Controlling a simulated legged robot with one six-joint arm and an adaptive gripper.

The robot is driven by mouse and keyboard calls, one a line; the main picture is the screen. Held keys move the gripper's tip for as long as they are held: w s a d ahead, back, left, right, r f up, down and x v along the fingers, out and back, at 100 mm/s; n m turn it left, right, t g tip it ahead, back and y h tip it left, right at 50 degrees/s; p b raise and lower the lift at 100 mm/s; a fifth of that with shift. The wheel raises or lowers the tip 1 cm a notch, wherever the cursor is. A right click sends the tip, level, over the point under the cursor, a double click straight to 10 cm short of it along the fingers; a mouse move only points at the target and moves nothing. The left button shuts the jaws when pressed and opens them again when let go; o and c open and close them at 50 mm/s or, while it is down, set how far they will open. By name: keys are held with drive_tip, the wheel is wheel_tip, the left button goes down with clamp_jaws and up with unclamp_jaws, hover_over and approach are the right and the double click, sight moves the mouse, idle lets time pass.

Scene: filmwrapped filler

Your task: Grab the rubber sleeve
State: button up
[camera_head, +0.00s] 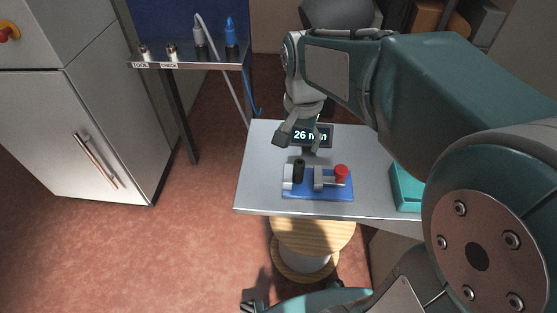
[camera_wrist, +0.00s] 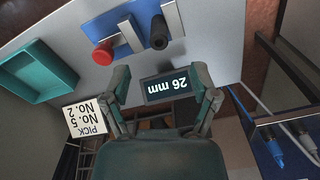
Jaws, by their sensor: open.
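A black upright cylinder, which looks like the rubber sleeve (camera_head: 299,171), stands at the left of a blue fixture (camera_head: 318,194) on the grey table. A display reading 26 mm (camera_wrist: 170,85) appears between the fingers.
A red knob (camera_head: 341,172) tops the fixture's right side. A teal tray (camera_head: 403,190) lies at the table's right, partly behind my arm. The table's left part is bare.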

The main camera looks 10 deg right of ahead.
sight(300, 162)
drive_tip(key=shift+w+f, duration=0.25)
drive_tip(key=shift+w, duration=0.05)
drive_tip(key=shift+d+f, duration=0.15)
drive_tip(key=shift+f, duration=0.2)
wheel_tip(300, 162, down, 4)
drive_tip(key=shift+r, duration=0.1)
drive_tip(key=shift+f, duration=0.65)
drive_tip(key=f, duration=0.3)
drive_tip(key=d+f, duration=0.1)
drive_tip(key=f, duration=0.1)
drive_tip(key=shift+w, duration=0.4)
drive_tip(key=shift+a+r, duration=0.1)
clamp_jaws()
